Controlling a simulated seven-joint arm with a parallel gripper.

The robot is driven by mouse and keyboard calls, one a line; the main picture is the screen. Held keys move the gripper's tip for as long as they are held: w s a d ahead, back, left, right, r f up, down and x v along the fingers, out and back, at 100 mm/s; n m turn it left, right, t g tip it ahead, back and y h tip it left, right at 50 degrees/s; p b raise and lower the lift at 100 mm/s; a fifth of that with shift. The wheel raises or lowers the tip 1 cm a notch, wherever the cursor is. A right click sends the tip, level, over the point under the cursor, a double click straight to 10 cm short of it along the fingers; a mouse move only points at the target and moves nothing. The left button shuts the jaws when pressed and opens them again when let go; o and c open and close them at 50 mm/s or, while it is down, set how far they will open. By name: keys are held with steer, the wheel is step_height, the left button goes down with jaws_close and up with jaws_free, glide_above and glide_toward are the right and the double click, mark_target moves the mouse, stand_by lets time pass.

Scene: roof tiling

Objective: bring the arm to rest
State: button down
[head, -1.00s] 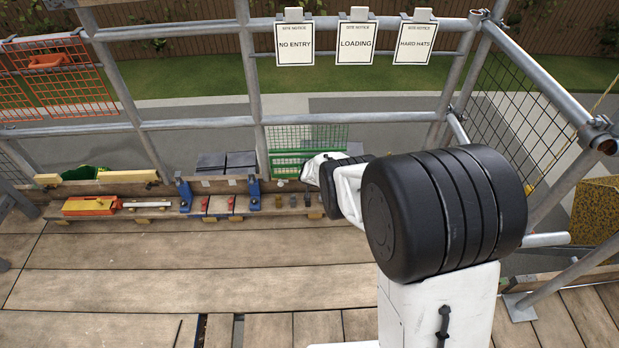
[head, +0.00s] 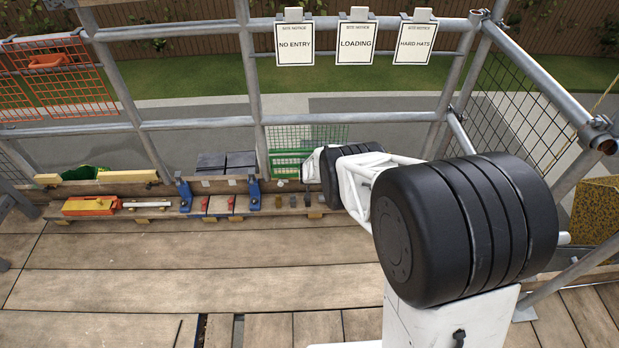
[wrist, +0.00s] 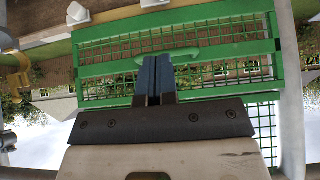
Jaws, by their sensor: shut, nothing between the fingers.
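My gripper (wrist: 153,75) shows in the wrist view with its two dark fingers pressed together and nothing between them. Behind the fingertips in that view is a green frame with wire mesh (wrist: 110,48). In the head view my arm reaches from the lower right towards the back rail. Its wrist end is near the same green mesh frame (head: 290,158); my gripper's fingers cannot be made out there. I cannot tell whether the fingers touch the frame.
A low plank shelf at the back holds an orange and yellow tool (head: 90,206), blue clamps (head: 254,194) with dark slates (head: 226,162), and small blocks. Scaffold rails (head: 190,124) with notice signs (head: 355,43) stand behind.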

steer(key=shift+r, duration=0.1)
stand_by(0.3)
